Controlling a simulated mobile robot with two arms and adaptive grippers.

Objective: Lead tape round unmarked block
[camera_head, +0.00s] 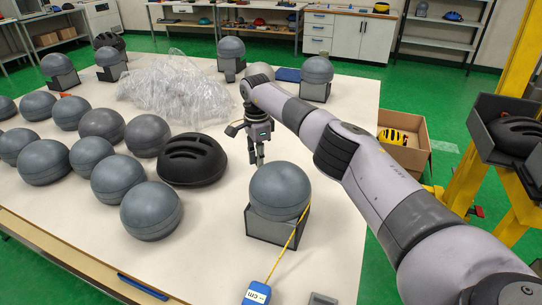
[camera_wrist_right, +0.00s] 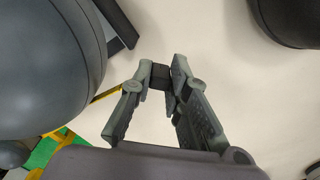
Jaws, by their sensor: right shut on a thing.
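A grey round head block (camera_head: 280,188) with no mark that I can see sits on a dark stand (camera_head: 262,228) at the table's front. A blue tape measure case (camera_head: 257,293) lies in front of it. Its yellow tape (camera_head: 290,240) runs up past the block's right side. My right gripper (camera_head: 257,155) is just behind the block, pointing down. In the right wrist view its fingers (camera_wrist_right: 162,85) are closed on a small dark piece (camera_wrist_right: 160,75), seemingly the tape's end. Yellow tape (camera_wrist_right: 106,94) shows between fingers and block (camera_wrist_right: 45,60). My left gripper is out of view.
A black helmet (camera_head: 192,160) lies left of the block, with several loose grey blocks (camera_head: 151,210) beyond. Crumpled clear plastic (camera_head: 178,85) lies at the back. A box (camera_head: 404,145) and yellow tower (camera_head: 500,120) stand at right. Table to the block's left front is clear.

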